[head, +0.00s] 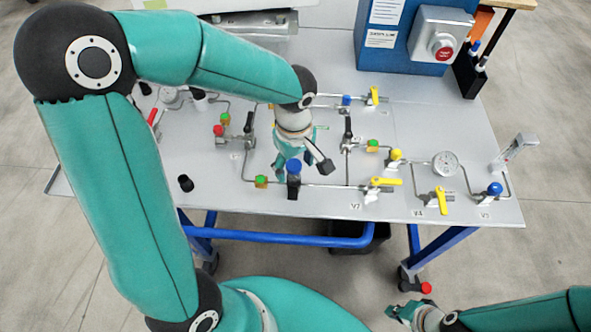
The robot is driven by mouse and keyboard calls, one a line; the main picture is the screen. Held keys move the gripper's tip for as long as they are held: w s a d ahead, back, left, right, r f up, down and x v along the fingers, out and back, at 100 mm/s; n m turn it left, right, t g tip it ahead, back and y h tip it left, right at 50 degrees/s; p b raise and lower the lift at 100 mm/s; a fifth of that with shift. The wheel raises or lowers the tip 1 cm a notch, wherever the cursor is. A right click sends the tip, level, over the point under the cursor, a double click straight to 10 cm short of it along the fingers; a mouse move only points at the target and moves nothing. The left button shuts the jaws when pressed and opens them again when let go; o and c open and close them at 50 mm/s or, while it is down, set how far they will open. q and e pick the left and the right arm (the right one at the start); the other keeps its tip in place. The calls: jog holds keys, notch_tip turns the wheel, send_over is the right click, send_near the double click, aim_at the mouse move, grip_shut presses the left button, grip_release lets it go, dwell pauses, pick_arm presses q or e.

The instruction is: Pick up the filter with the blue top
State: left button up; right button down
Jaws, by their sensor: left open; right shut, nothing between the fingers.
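A filter with a blue top (293,166) and a dark lower body stands upright on the pipework near the front middle of the grey panel table. My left gripper (302,171) is open and points down at it, with a finger to either side in the picture. I cannot tell whether the fingers touch it or how far above it they are. My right gripper (398,313) is shut and empty, low at the bottom right, away from the table.
The grey panel table (225,185) carries pipes, yellow-handled valves (442,200), a gauge (445,163) and a blue knob (495,188). A black cap (186,183) stands left. A blue box with red button (442,47) stands behind.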

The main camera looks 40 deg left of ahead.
pick_arm(q)
jog(key=shift+f, duration=1.5)
grip_shut()
